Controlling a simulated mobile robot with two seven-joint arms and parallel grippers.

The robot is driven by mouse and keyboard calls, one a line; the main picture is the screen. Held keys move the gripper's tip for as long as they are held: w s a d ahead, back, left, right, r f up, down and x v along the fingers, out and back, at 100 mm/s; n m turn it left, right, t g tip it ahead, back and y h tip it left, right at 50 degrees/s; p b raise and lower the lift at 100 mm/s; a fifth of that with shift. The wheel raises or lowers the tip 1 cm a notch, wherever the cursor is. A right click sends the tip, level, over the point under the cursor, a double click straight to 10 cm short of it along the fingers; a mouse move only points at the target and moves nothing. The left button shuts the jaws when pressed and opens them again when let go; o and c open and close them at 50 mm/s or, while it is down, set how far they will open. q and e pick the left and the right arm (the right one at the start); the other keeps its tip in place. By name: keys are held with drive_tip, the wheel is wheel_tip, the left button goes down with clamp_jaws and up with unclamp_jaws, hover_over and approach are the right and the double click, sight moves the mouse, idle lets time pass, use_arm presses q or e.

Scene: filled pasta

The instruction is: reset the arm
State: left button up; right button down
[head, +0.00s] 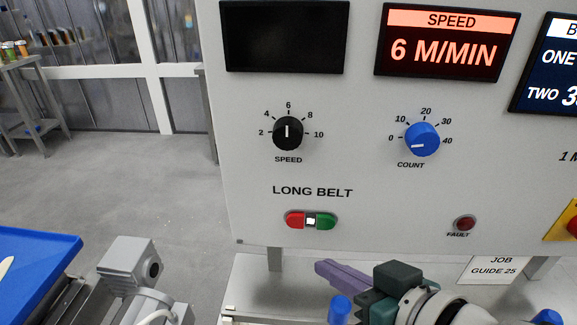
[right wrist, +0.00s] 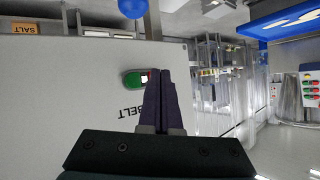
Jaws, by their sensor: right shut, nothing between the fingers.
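My right gripper (head: 330,272) is in the lower middle of the head view, its purple fingers together and empty. It is in front of and below the control panel (head: 370,190), under the red and green LONG BELT buttons (head: 311,220). In the right wrist view the shut fingers (right wrist: 163,80) point at the panel, with the green button (right wrist: 133,82) beside their tips and the red button largely hidden behind them. I cannot tell from these views whether the fingers touch the panel. My left gripper is not in view.
The panel has a black SPEED knob (head: 287,133), a blue COUNT knob (head: 422,139), a red FAULT lamp (head: 465,223) and a display reading 6 M/MIN (head: 447,52). A blue tray (head: 40,250) lies at lower left. Open floor (head: 130,170) shows left of the panel.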

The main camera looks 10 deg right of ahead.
idle(0.4)
drive_tip(key=s+d+r+g+h+p, duration=0.1)
drive_tip(key=s+d+r+g+h, duration=0.2)
drive_tip(key=s, duration=0.6)
drive_tip(key=s+d+r+g+h, duration=0.1)
drive_tip(key=s+d+r+g, duration=0.3)
drive_tip(key=s, duration=0.5)
wheel_tip(320, 180, up, 37)
drive_tip(key=p, duration=3.8)
drive_tip(key=shift+s+r+g, duration=0.15)
drive_tip(key=shift+g, duration=0.25)
drive_tip(key=shift+a, duration=0.1)
